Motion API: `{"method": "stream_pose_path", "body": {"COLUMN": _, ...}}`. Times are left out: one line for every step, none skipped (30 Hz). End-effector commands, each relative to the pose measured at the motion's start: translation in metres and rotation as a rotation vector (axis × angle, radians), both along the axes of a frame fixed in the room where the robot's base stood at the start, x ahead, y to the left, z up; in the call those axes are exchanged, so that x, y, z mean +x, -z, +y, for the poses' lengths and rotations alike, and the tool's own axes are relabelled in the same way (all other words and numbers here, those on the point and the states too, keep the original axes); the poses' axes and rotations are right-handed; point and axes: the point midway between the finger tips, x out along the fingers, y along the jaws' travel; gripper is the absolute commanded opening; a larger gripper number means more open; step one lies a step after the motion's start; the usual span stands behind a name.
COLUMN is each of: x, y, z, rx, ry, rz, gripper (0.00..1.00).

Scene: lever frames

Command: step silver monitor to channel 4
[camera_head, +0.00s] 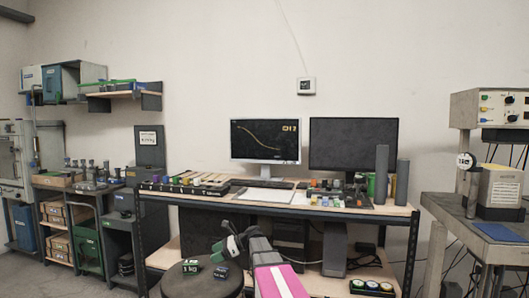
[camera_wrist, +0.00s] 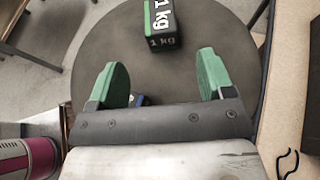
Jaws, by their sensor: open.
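The silver monitor (camera_head: 265,140) stands on the workbench. Its dark screen shows a yellow curve and a small yellow label that looks like CH and a digit; the digit is too small to read surely. A black monitor (camera_head: 353,145) with a blank screen stands to its right. My gripper (camera_head: 228,246) is in front of and below the bench top, well apart from the silver monitor. In the wrist view, my gripper's green fingers (camera_wrist: 164,78) are spread wide over a round dark stool top, with nothing held between them. Any buttons on the silver monitor cannot be made out.
The round stool (camera_head: 172,286) bears a green and black 1 kg weight (camera_wrist: 162,26) and a dark blue block (camera_head: 221,272). The workbench (camera_head: 330,211) holds a keyboard, papers and several small coloured parts. Grey cylinders (camera_head: 402,182) stand at its right end. Another table with instruments is further right.

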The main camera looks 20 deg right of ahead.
Motion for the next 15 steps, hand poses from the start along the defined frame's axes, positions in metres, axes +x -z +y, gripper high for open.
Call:
{"method": "stream_pose_path", "body": {"x": 0.0000, "y": 0.0000, "z": 0.0000, "rx": 0.000, "ry": 0.000, "rz": 0.000, "gripper": 0.61}}
{"method": "stream_pose_path", "body": {"x": 0.0000, "y": 0.0000, "z": 0.0000, "rx": 0.000, "ry": 0.000, "rz": 0.000, "gripper": 0.52}}
{"method": "stream_pose_path", "body": {"x": 0.0000, "y": 0.0000, "z": 0.0000, "rx": 0.000, "ry": 0.000, "rz": 0.000, "gripper": 0.39}}
{"method": "stream_pose_path", "body": {"x": 0.0000, "y": 0.0000, "z": 0.0000, "rx": 0.000, "ry": 0.000, "rz": 0.000, "gripper": 0.29}}
{"method": "stream_pose_path", "body": {"x": 0.0000, "y": 0.0000, "z": 0.0000, "rx": 0.000, "ry": 0.000, "rz": 0.000, "gripper": 0.19}}
{"method": "stream_pose_path", "body": {"x": 0.0000, "y": 0.0000, "z": 0.0000, "rx": 0.000, "ry": 0.000, "rz": 0.000, "gripper": 0.06}}
{"method": "stream_pose_path", "body": {"x": 0.0000, "y": 0.0000, "z": 0.0000, "rx": 0.000, "ry": 0.000, "rz": 0.000, "gripper": 0.00}}
{"method": "stream_pose_path", "body": {"x": 0.0000, "y": 0.0000, "z": 0.0000, "rx": 0.000, "ry": 0.000, "rz": 0.000, "gripper": 0.00}}
{"method": "stream_pose_path", "body": {"x": 0.0000, "y": 0.0000, "z": 0.0000, "rx": 0.000, "ry": 0.000, "rz": 0.000, "gripper": 0.00}}
{"method": "stream_pose_path", "body": {"x": 0.0000, "y": 0.0000, "z": 0.0000, "rx": 0.000, "ry": 0.000, "rz": 0.000, "gripper": 0.00}}
{"method": "stream_pose_path", "body": {"x": 0.0000, "y": 0.0000, "z": 0.0000, "rx": 0.000, "ry": 0.000, "rz": 0.000, "gripper": 0.00}}
{"method": "stream_pose_path", "body": {"x": 0.0000, "y": 0.0000, "z": 0.0000, "rx": 0.000, "ry": 0.000, "rz": 0.000, "gripper": 0.00}}
{"method": "stream_pose_path", "body": {"x": 0.0000, "y": 0.0000, "z": 0.0000, "rx": 0.000, "ry": 0.000, "rz": 0.000, "gripper": 0.00}}
{"method": "stream_pose_path", "body": {"x": 0.0000, "y": 0.0000, "z": 0.0000, "rx": 0.000, "ry": 0.000, "rz": 0.000, "gripper": 0.00}}
{"method": "stream_pose_path", "body": {"x": 0.0000, "y": 0.0000, "z": 0.0000, "rx": 0.000, "ry": 0.000, "rz": 0.000, "gripper": 0.00}}
